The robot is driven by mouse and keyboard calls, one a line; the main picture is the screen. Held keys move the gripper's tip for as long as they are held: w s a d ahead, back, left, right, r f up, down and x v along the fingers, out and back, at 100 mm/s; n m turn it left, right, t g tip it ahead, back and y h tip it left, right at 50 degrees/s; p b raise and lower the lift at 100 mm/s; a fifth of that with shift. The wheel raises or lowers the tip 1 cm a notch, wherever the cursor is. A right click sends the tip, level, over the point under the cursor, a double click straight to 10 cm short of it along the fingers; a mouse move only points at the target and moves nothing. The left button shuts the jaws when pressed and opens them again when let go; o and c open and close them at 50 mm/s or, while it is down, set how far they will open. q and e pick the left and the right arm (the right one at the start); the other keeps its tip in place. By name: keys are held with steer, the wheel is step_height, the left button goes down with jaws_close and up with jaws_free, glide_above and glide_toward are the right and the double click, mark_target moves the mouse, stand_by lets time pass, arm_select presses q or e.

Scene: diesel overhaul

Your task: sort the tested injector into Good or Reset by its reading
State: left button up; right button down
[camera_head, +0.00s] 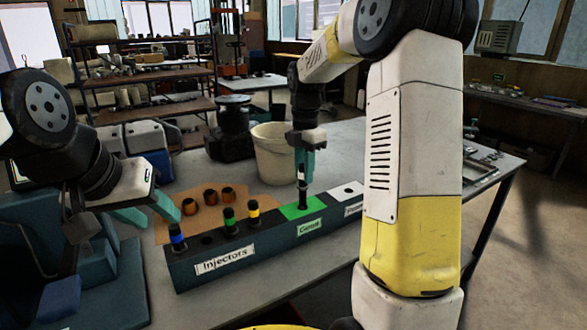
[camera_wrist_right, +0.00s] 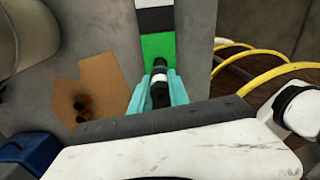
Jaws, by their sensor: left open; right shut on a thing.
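My right gripper (camera_head: 304,165) is shut on a dark injector with a white band (camera_head: 302,188), held upright at the green Good section (camera_head: 318,207) of the rack. In the right wrist view the white-banded injector (camera_wrist_right: 159,88) sits between the teal fingers, over the green area (camera_wrist_right: 158,48). I cannot tell whether it is seated in a hole. The white section beside it (camera_head: 347,190) has a partly hidden label. In the Injectors section (camera_head: 225,262) stand injectors with a blue band (camera_head: 177,236), a green band (camera_head: 229,217) and a yellow band (camera_head: 253,212). My left gripper (camera_head: 150,213) is open and empty.
A brown mat (camera_head: 190,196) with several copper-coloured cups lies behind the rack. A white bucket (camera_head: 273,150) and a dark machine (camera_head: 232,125) stand farther back. Yellow hoses (camera_wrist_right: 262,62) run beyond the table edge.

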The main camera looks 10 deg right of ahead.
mark_target(304, 191)
steer(key=shift+f, duration=0.15)
stand_by(0.4)
steer(key=shift+f, duration=1.8)
steer(key=shift+f, duration=1.15)
steer(key=c, duration=0.8)
jaws_free()
steer(key=shift+o, duration=0.2)
